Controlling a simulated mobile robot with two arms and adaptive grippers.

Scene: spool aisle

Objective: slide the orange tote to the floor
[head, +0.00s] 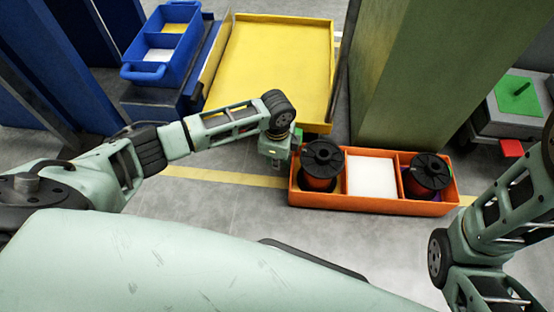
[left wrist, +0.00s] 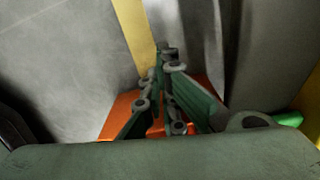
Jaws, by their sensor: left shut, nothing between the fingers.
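The orange tote (head: 365,203) lies across the yellow floor line, in front of the olive column, and looks to be at floor level. My right gripper is out of view.
The olive column (head: 430,80) stands right behind the tote. A yellow tray (head: 270,65) and a blue divided tote (head: 163,45) are behind my left arm. A grey unit with a green plate (head: 517,97) is at the right. Grey floor in front of the tote is clear.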

